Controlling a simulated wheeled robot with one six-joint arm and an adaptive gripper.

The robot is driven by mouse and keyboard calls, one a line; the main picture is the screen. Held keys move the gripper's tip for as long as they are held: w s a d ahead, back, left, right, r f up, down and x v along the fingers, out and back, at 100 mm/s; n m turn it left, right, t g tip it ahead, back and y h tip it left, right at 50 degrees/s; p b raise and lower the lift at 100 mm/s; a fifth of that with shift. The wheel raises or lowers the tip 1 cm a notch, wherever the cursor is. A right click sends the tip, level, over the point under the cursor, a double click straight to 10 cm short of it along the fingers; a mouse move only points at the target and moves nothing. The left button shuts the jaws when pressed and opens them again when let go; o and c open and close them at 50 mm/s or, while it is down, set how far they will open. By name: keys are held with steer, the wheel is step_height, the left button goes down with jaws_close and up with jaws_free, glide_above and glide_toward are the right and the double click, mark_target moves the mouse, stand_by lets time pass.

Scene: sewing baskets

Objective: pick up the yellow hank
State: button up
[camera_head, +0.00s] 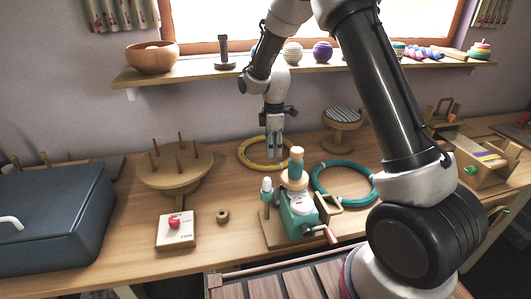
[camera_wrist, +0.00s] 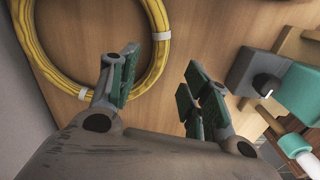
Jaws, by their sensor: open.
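The yellow hank (camera_head: 247,157) is a ring lying flat on the wooden table, near the wall below the shelf. In the head view my gripper (camera_head: 274,153) points down over the right part of the ring and hides a piece of it. In the wrist view the hank (camera_wrist: 47,68) fills the upper left, with white ties around it. There my gripper (camera_wrist: 160,85) is open and empty. Its left finger overlaps the ring's right side in the picture, and its right finger is over bare table. I cannot tell the exact height of the fingertips above the table.
A teal winding device (camera_head: 300,222) with a crank stands just in front of the hank. A teal hank (camera_head: 317,189) lies to the right. A wooden peg stand (camera_head: 172,178) is to the left. The shelf (camera_head: 195,71) runs above, behind my arm.

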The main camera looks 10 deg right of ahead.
steer(key=shift+w+n, duration=0.1)
steer(key=shift+n, duration=0.4)
steer(key=shift+f, duration=0.3)
step_height(320, 180, down, 7)
steer(key=shift+f, duration=0.15)
jaws_close()
